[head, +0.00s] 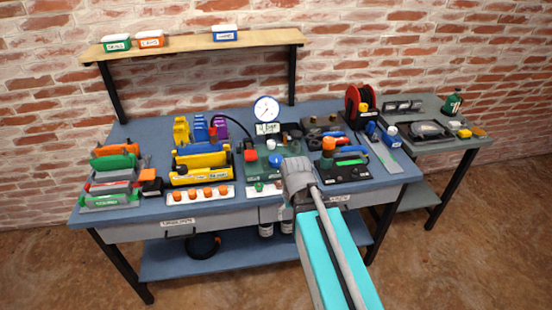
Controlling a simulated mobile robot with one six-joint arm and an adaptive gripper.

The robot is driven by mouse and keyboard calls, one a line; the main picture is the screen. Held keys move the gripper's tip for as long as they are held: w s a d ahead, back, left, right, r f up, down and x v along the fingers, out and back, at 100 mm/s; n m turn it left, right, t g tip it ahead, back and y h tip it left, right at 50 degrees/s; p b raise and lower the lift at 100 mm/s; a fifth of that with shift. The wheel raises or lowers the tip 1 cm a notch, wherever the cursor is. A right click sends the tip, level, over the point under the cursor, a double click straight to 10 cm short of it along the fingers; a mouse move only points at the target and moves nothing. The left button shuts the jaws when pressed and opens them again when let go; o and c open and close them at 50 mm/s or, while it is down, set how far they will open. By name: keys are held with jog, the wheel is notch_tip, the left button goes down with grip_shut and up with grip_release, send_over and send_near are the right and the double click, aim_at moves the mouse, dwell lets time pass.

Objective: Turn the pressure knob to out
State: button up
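A round white pressure gauge (266,110) stands upright at the back middle of the blue bench, with a small display below it that seems to read 4 bar (268,128). In front of it is a green panel with a blue round knob (275,160) and a red part (250,155). I cannot tell for sure which is the pressure knob, nor read its marks. My arm reaches in from the bottom right. Its grey wrist (297,177) is just right of the blue knob. My gripper's fingers are hidden or too small to make out, so contact and opening are unclear.
Left of the panel are yellow and blue holders (202,163) and a white strip with orange knobs (199,194). Right of my wrist is a dark box with orange and green parts (341,168). A red reel (357,106) stands behind it. A wooden shelf (190,42) spans the back.

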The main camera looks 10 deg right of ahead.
aim_at(276, 158)
jog(key=w+r+n+p, duration=0.2)
jog(key=w+r+p, duration=0.2)
jog(key=w, duration=0.5)
jog(key=w+r+n+p, duration=0.3)
jog(key=w+r+p, duration=0.1)
jog(key=w, duration=0.5)
jog(key=w+r+n+p, duration=0.3)
jog(key=w+r+p, duration=0.1)
jog(key=w, duration=0.5)
jog(key=shift+w+r+p, duration=0.3)
jog(key=shift+w+r, duration=0.1)
jog(key=shift+r, duration=0.2)
jog(key=shift+f, duration=0.25)
notch_tip(276, 158, down, 13)
jog(key=b, duration=1.3)
jog(key=shift+f+b, duration=0.15)
jog(key=shift+b, duration=0.2)
jog(key=c, duration=0.9)
jog(key=shift+c, duration=0.2)
jog(key=shift+n, duration=0.4)
